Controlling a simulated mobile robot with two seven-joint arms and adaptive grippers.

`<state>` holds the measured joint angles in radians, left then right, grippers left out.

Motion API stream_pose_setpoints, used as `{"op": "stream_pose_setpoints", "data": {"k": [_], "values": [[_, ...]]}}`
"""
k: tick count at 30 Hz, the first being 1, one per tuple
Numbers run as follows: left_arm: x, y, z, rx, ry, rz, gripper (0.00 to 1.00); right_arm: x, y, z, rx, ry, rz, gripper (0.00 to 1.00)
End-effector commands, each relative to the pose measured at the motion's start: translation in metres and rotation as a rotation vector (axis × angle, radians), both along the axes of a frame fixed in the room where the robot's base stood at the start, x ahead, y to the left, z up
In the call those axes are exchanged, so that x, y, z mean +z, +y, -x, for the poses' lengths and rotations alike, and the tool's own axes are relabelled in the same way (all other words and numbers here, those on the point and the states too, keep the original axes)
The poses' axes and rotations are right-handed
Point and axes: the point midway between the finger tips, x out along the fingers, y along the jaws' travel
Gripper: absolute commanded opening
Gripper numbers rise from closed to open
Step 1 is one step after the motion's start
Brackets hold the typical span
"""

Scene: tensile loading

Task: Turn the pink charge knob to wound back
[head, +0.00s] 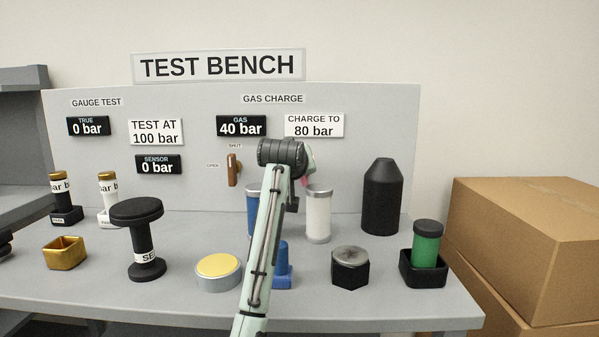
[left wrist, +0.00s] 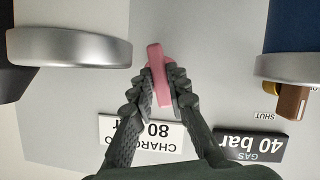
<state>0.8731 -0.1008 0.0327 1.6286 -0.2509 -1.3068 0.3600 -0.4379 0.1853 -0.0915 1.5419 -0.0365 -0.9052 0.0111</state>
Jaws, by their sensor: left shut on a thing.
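The pink charge knob (left wrist: 159,72) sits on the grey panel, below the "CHARGE TO 80 bar" sign (head: 314,125). In the left wrist view, which is upside down, my left gripper (left wrist: 160,88) has its two dark fingers shut on the knob, one on each side. In the head view my wrist covers nearly all of the knob and the gripper; only a sliver of pink shows. The gas display (head: 241,126) reads 40 bar. My right gripper is in neither view.
A brown valve handle (head: 234,170) stands upright left of my wrist. A blue cylinder (head: 252,205) and a white cylinder (head: 318,215) stand close below the knob. A black bottle (head: 382,198) stands to the right. Cardboard boxes (head: 525,235) are beside the bench.

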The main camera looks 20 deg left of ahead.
Motion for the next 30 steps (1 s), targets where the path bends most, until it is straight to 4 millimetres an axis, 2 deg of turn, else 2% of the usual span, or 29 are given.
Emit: {"op": "stream_pose_setpoints", "data": {"k": [12, 18, 30], "values": [[0.0004, -0.0016, -0.0004, 0.001, 0.066, -0.229, 0.0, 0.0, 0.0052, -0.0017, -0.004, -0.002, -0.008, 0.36], [-0.0001, -0.0017, -0.0006, 0.0, 0.079, -0.269, 0.0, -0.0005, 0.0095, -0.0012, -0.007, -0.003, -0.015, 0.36], [-0.0002, -0.0019, -0.0005, 0.0, 0.082, -0.28, 0.0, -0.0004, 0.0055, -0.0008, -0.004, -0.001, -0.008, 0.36]]}}
